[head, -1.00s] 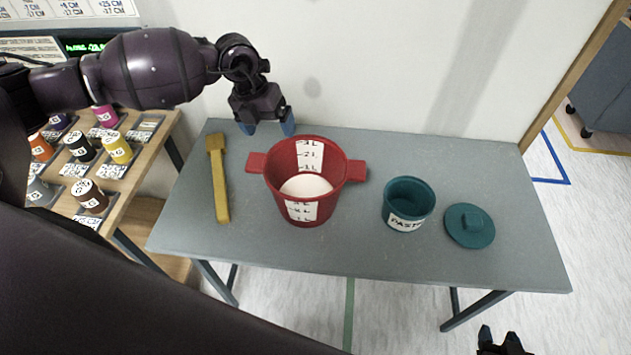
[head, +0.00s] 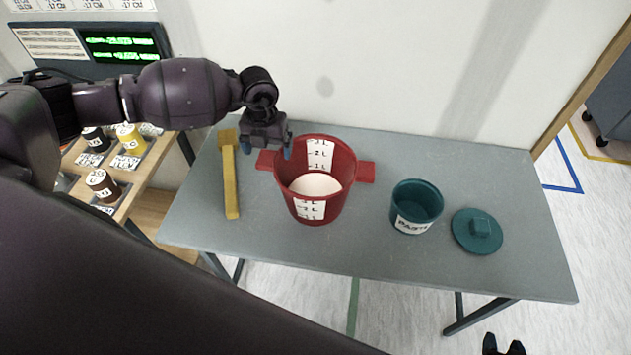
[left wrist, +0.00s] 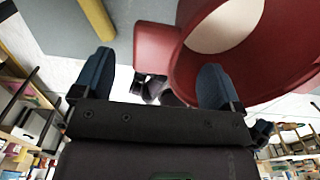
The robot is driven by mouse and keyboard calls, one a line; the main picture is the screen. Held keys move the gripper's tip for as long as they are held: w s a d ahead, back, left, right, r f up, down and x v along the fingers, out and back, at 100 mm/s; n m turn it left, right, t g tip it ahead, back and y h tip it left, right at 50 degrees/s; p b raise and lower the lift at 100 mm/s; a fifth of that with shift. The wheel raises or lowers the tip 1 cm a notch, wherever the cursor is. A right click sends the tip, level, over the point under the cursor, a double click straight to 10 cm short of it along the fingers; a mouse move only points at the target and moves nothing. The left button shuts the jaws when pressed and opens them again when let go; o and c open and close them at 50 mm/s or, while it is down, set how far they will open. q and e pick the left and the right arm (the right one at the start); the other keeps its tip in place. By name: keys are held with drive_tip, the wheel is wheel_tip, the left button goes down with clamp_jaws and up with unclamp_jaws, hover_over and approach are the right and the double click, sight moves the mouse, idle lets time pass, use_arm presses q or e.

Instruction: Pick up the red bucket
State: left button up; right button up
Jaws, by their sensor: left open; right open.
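The red bucket (head: 335,197) stands upright on the grey table, with white measuring labels, a pale content inside and a red handle block on each side. My left gripper (head: 267,150) is open and empty, above the bucket's left handle (head: 265,160). In the left wrist view, the bucket (left wrist: 262,75) is at the upper right. Its handle (left wrist: 155,48) lies beyond and between the open blue fingertips of my left gripper (left wrist: 155,78). My right gripper (head: 503,346) is open at the bottom edge of the head view, low in front of the table and far from the bucket.
A yellow brush (head: 230,180) lies left of the bucket. A teal paste pot (head: 428,202) and a teal lid (head: 477,231) are to its right on the grey table (head: 370,252). A wooden shelf (head: 150,165) with several small paint pots stands at the left. A white wall is behind.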

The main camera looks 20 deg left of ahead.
sight(269, 157)
use_arm(q)
drive_tip(key=shift+s+f, duration=0.1)
drive_tip(key=shift+f, duration=1.85)
drive_tip(key=shift+r, duration=0.1)
drive_tip(key=c, duration=1.6)
drive_tip(key=shift+r, duration=0.1)
wheel_tip(269, 157, up, 19)
drive_tip(key=shift+b, duration=0.55)
clamp_jaws()
drive_tip(key=shift+r, duration=0.45)
